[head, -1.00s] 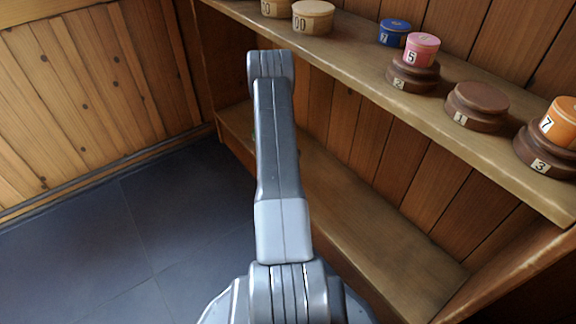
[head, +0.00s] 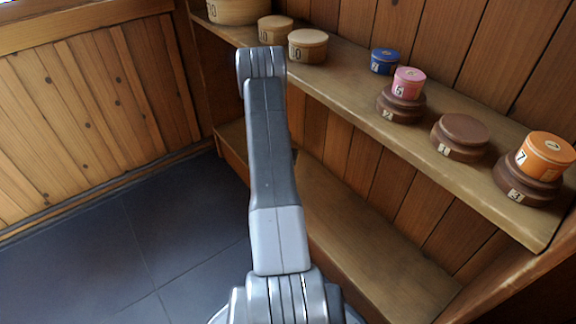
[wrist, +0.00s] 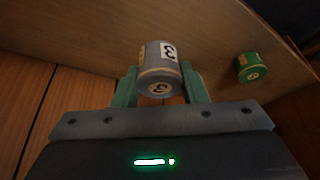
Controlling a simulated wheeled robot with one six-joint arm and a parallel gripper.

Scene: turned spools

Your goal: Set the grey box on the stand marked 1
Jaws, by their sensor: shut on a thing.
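The grey box (wrist: 158,62), labelled 3, is held between the two green fingers of my gripper (wrist: 160,86) in the wrist view. The gripper is shut on it. In the head view my arm hides the gripper and the grey box. The stand marked 1 (head: 460,136) is a brown turned disc on the upper shelf, with nothing on top. It stands between the stand marked 2 (head: 400,104), which bears a pink box (head: 409,82), and the stand marked 3 (head: 524,182), which bears an orange box (head: 546,155) labelled 7.
A blue box (head: 385,61) stands on the upper shelf (head: 350,85) behind the pink one. Several pale wooden round boxes (head: 308,46) stand at its left end. A green box (wrist: 252,67) shows at the right in the wrist view. The lower shelf (head: 375,245) looks bare where visible.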

